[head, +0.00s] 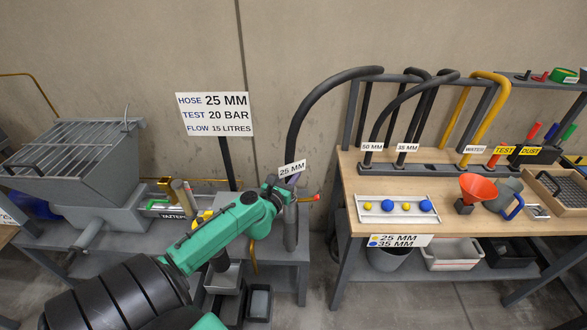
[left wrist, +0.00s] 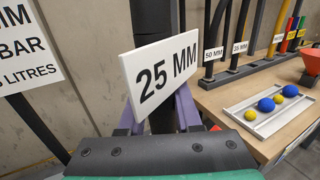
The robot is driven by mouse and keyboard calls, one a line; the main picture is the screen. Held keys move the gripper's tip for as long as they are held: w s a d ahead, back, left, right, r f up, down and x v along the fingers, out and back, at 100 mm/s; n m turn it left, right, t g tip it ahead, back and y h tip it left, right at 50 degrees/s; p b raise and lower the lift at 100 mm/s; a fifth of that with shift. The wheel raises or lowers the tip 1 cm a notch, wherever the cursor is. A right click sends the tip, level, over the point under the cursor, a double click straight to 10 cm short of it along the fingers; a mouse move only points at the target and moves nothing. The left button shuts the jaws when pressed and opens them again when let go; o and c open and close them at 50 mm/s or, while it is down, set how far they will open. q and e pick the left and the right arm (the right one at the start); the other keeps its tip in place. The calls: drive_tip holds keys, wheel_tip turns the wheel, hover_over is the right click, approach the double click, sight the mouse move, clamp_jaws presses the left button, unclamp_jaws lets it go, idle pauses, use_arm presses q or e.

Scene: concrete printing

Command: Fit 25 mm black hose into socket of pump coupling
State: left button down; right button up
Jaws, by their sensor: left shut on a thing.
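The black hose (head: 312,105) with a white 25 MM tag (head: 292,169) arches from the top of the right bench's rack down to my left gripper (head: 288,192). My left gripper is shut on it just below the tag. In the left wrist view the hose (left wrist: 154,105) stands upright between the purple fingers (left wrist: 160,122), behind the tag (left wrist: 160,72). A grey upright cylinder (head: 291,230) stands directly below the gripper on the low grey bench. It may be the pump coupling's socket. The hose's lower end is hidden, so I cannot tell whether it is inside. My right gripper is not seen.
A sign (head: 215,114) reads hose 25 mm, test 20 bar. A grey hopper machine (head: 75,150) stands at left. The wooden bench (head: 349,178) at right holds other hoses, a white tray (head: 428,216) of balls and an orange funnel (head: 478,187). Bins stand below.

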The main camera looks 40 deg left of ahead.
use_arm(q)
drive_tip(key=shift+f+b, duration=0.95)
drive_tip(key=shift+f, duration=0.45)
drive_tip(key=c, duration=0.7)
unclamp_jaws()
drive_tip(key=shift+r, duration=0.1)
drive_tip(key=shift+o, duration=0.9)
